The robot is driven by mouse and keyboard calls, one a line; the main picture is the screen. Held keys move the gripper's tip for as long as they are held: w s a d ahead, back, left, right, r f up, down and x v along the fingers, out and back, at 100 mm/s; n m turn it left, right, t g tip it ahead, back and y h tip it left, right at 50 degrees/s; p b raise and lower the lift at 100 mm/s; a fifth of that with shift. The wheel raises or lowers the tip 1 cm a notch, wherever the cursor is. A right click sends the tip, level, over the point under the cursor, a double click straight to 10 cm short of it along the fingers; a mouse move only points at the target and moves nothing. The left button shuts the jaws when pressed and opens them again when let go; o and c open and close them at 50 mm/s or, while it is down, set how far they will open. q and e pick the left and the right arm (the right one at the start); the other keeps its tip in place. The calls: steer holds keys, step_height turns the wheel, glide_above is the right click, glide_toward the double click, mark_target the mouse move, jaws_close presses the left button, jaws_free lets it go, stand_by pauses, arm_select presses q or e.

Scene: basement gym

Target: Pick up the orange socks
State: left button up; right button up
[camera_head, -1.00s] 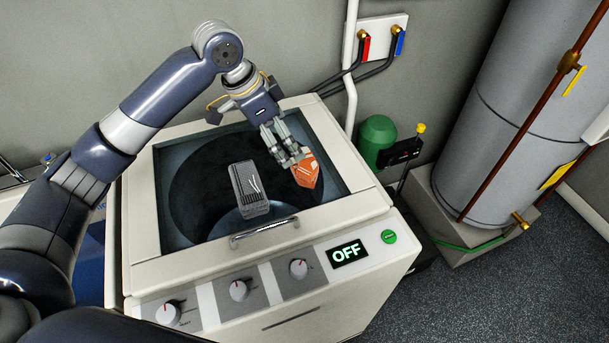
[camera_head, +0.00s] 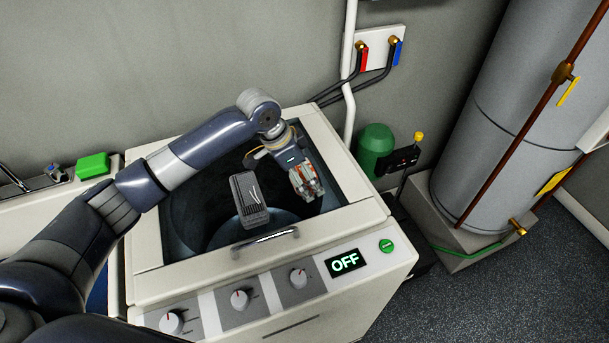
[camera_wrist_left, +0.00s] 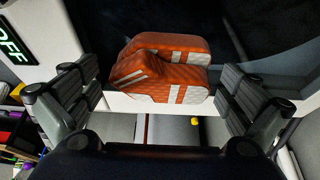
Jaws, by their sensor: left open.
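The orange socks (camera_wrist_left: 165,72), with white stripes, appear in the left wrist view between the two fingers of my left gripper. In the head view only small orange bits of the socks (camera_head: 307,172) show, mostly hidden behind the gripper. My right gripper is in neither view.
A green block (camera_head: 93,166) lies at the left. A green tank (camera_head: 375,147) and a large grey cylinder (camera_head: 505,100) stand at the right.

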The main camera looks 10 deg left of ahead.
arm_select(q)
steer(key=c, duration=1)
steer(key=shift+r, duration=0.1)
